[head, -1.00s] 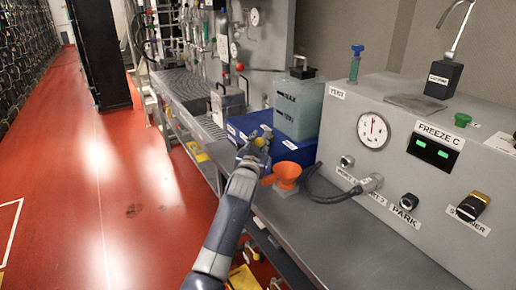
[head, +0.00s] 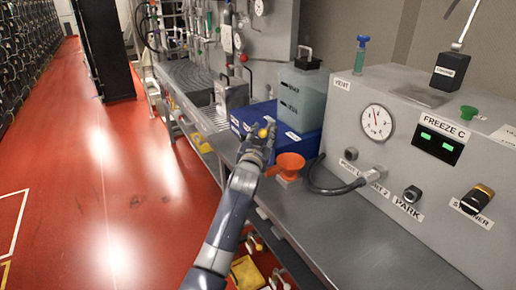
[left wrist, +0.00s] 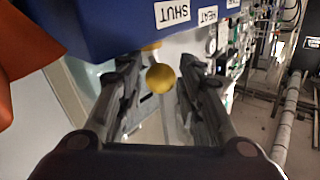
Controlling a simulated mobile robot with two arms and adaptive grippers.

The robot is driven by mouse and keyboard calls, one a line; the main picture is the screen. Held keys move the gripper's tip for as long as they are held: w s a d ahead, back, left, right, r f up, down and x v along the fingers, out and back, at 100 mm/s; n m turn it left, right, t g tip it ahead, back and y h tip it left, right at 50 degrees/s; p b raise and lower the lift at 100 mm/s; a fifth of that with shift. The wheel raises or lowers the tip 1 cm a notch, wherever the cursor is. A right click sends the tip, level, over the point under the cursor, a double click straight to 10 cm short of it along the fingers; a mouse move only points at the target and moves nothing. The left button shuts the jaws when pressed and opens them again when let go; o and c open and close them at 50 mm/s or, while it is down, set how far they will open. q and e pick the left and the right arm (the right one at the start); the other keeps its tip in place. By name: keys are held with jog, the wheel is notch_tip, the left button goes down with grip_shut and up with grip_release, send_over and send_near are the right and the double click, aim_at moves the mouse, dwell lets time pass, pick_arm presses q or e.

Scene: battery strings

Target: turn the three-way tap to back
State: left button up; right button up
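A round yellow knob (left wrist: 161,78), which seems to be the tap's handle, stands between my left gripper's fingers (left wrist: 160,92) in the left wrist view. It also shows as a small yellow ball (head: 263,132) at the fingertips of my left gripper (head: 258,140) in the head view. The fingers are spread on either side of the knob, with gaps visible. The tap's body is largely hidden by the gripper. A blue box (head: 306,148) is behind it; in the left wrist view the box (left wrist: 110,22) carries labels such as SHUT and HEAT. My right gripper is not in view.
An orange funnel (head: 290,163) stands close to the right of my left gripper. A translucent tank (head: 303,98) sits on the blue box. A grey panel with a gauge (head: 376,122) and a black hose (head: 325,188) are further right. Red floor (head: 110,190) is clear at left.

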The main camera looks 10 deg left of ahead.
pick_arm(q)
jog(key=s, duration=1)
jog(key=shift+s+d, duration=0.3)
jog(key=shift+s, duration=0.1)
